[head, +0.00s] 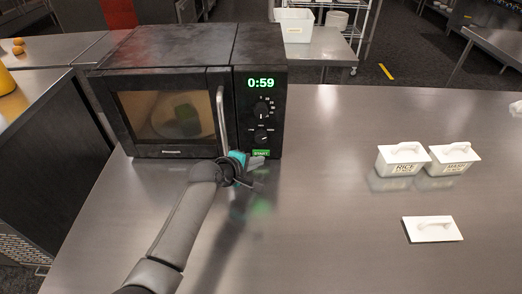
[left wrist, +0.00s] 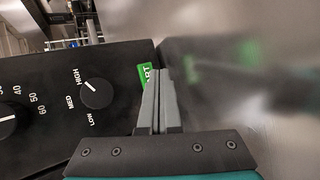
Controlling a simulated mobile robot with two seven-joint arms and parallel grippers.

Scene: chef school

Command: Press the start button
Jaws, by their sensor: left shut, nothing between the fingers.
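The black microwave (head: 165,85) stands on the steel counter with its door shut. Its display (head: 261,83) reads 0:59 in green, and the inside is lit with a green item (head: 187,118) behind the glass. The green start button (head: 261,153) is at the bottom of the control panel. It also shows in the left wrist view (left wrist: 146,75), partly hidden by my fingers. My left gripper (head: 257,162) is shut and empty, with its fingertips at the button; I cannot tell whether they touch it. My right gripper is not in view.
Two white lidded containers (head: 402,158) (head: 454,158), one labelled RICE, stand on the right of the counter (head: 330,220). A white lid (head: 432,229) lies in front of them. A side table with a white bin (head: 294,25) stands behind. The counter's middle is clear.

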